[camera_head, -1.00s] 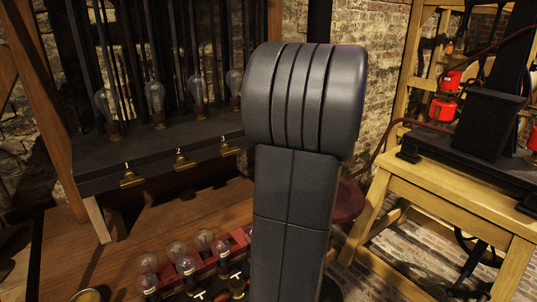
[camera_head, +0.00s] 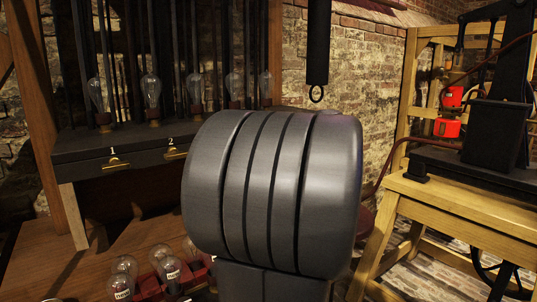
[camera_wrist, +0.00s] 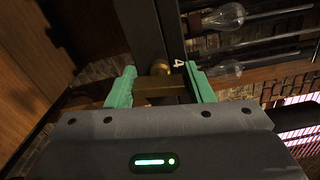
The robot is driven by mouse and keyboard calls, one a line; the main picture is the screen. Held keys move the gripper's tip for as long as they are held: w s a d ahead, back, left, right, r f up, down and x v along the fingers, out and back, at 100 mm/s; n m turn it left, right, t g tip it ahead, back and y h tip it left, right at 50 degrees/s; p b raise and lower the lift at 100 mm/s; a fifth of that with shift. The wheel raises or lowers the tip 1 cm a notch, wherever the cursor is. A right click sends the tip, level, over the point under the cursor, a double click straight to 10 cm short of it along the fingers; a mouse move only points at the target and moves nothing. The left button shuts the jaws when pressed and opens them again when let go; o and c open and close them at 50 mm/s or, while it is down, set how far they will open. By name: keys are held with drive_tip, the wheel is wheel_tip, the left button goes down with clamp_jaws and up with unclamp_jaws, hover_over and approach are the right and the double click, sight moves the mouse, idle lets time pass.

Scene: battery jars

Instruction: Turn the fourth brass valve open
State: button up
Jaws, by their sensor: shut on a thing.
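In the wrist view, the fourth brass valve (camera_wrist: 154,91), beside a white "4" on the dark shelf edge, sits between my green fingers. My gripper (camera_wrist: 159,71) is shut on it, one finger at each side of the brass handle. In the head view, my arm hides my gripper and the fourth valve. The brass valves numbered 1 (camera_head: 115,162) and 2 (camera_head: 175,154) show on the dark shelf front (camera_head: 85,165); the third is hidden too.
Glass bulbs (camera_head: 151,90) stand on the shelf above the valves. More bulbs (camera_head: 171,269) sit in a red rack below. A wooden table (camera_head: 460,210) with dark machinery stands at right. A black rod (camera_head: 317,45) hangs at upper middle.

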drive_tip(key=shift+f+n+b, duration=0.15)
drive_tip(key=shift+n+b, duration=0.75)
drive_tip(key=shift+b, duration=0.1)
drive_tip(key=o, duration=1)
drive_tip(key=shift+c, duration=0.2)
drive_tip(key=v, duration=1.3)
drive_tip(key=shift+s+d+p, duration=0.25)
drive_tip(key=shift+s+p, duration=0.05)
drive_tip(key=shift+s, duration=0.05)
drive_tip(key=shift+w+a, duration=0.1)
drive_tip(key=shift+w, duration=0.05)
drive_tip(key=x, duration=1.3)
drive_tip(key=shift+w+a+b, duration=0.2)
drive_tip(key=shift+w+b, duration=0.05)
drive_tip(key=shift+b, duration=0.15)
